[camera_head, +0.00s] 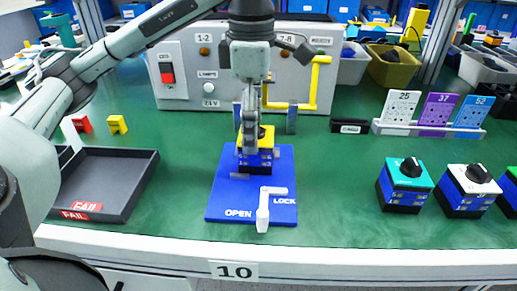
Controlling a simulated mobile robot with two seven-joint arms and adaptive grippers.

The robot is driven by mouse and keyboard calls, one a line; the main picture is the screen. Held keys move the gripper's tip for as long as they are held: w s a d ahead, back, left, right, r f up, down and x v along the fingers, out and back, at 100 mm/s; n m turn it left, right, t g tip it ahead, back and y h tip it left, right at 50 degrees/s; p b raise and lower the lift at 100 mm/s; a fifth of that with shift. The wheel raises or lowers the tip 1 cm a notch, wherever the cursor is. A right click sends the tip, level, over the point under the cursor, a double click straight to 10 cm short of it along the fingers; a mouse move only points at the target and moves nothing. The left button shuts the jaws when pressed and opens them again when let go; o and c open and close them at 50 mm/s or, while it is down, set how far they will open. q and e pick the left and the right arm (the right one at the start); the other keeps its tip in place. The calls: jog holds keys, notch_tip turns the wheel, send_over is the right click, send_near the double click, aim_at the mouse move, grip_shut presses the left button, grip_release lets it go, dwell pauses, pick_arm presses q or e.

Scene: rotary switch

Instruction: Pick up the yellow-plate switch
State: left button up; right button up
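The yellow-plate switch (267,141) has a dark knob and a blue body. It sits upright on the blue fixture plate (228,196), which is marked OPEN and LOCK. My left gripper (250,148) points straight down over the switch. Its near finger covers the left part of the yellow plate and reaches close to the knob. The other finger is hidden behind it, so I cannot tell whether they are apart or closed on the switch. A white lever (263,207) is at the front of the plate. My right gripper is out of view.
A grey test box (185,75) with a yellow frame (312,90) stands behind. A black tray (110,180) with FAIL labels is at left. A green-plate switch (405,184) and white-plate switch (468,188) stand at right. Green table is clear between plate and these switches.

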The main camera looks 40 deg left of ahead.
pick_arm(q)
jog(key=shift+w+d+f, duration=0.1)
jog(key=shift+w+f, duration=0.1)
jog(key=shift+f, duration=1.1)
jog(key=shift+w+f, duration=0.15)
jog(key=shift+f, duration=1.15)
jog(key=c, duration=1.4)
